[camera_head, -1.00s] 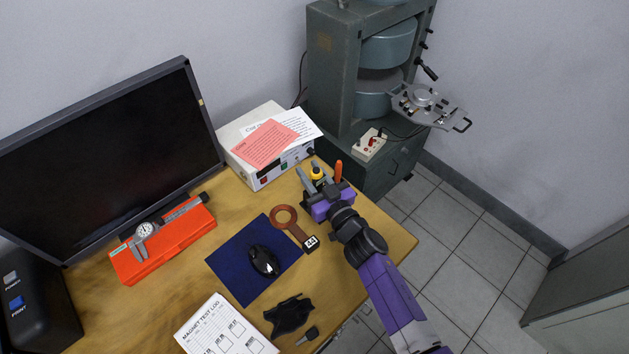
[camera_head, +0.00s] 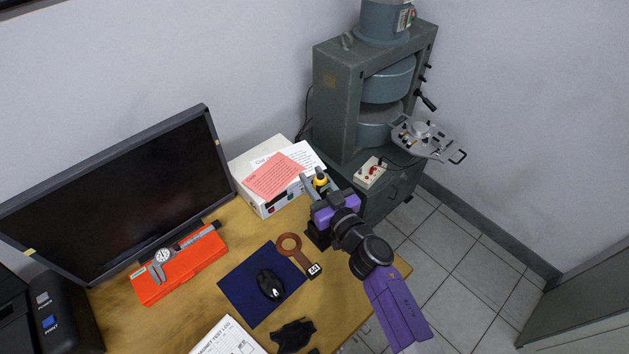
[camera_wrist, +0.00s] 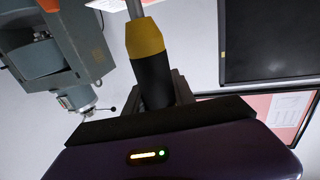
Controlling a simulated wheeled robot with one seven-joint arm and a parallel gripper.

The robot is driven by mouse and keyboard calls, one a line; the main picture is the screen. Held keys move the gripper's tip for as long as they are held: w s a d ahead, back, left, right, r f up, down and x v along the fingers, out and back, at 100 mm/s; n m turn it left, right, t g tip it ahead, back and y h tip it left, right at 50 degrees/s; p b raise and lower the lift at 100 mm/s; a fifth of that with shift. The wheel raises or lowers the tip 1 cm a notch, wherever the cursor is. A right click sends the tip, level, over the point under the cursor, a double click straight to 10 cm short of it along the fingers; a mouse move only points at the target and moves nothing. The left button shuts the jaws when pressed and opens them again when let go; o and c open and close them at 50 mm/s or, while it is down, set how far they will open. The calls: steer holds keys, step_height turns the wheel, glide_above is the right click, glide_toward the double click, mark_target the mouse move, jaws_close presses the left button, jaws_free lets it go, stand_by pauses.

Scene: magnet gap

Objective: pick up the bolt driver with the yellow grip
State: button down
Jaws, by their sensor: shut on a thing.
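The bolt driver with the yellow grip (camera_head: 320,178) is held in my gripper (camera_head: 318,190), above the desk's right rear corner. In the wrist view the driver's grip (camera_wrist: 152,75) is black with a yellow collar, and a grey metal shaft runs from the yellow end out of the top of the picture. My gripper's fingers (camera_wrist: 160,88) are shut around the black part. In the head view my fingers and wrist hide the driver's lower part.
A dark block (camera_head: 318,236) stands on the desk below my gripper, partly hidden. A white box (camera_head: 245,172) with papers is close on the left. The grey-green magnet (camera_head: 335,110) stands behind, with a protruding metal plate (camera_head: 425,142). A copper ring paddle (camera_head: 290,244) lies nearer.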

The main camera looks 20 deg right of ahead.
step_height(320, 180, up, 8)
stand_by(0.8)
stand_by(0.3)
